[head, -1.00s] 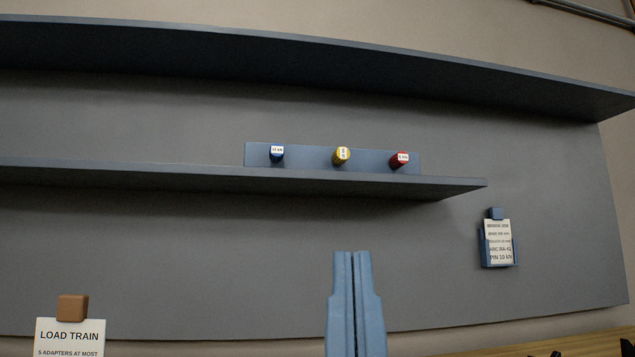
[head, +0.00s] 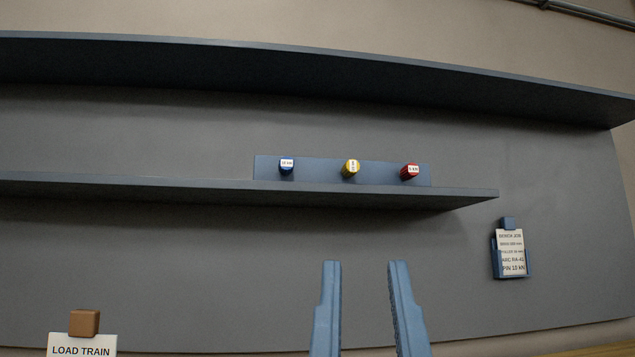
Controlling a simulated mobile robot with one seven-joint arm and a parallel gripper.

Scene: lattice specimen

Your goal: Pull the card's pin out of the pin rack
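The pin rack (head: 318,169) is a blue-grey strip on the wall panel, just above the lower shelf. Three pins stick out of it: blue (head: 286,166) at left, yellow (head: 350,168) in the middle, red (head: 410,171) at right. Each has a small white label; the yellow one's label is turned sideways and I cannot read it surely. The job card (head: 510,252) hangs in a blue holder at right; its bottom line reads "PIN 10 kN". My gripper (head: 364,268) is open and empty, with its fingertips below the shelf in the picture, apart from the pins.
The lower shelf (head: 200,190) runs under the rack and ends right of the red pin. A long upper shelf (head: 300,70) spans above. A "LOAD TRAIN" sign (head: 82,345) with a brown clip is at bottom left. The panel between rack and card is bare.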

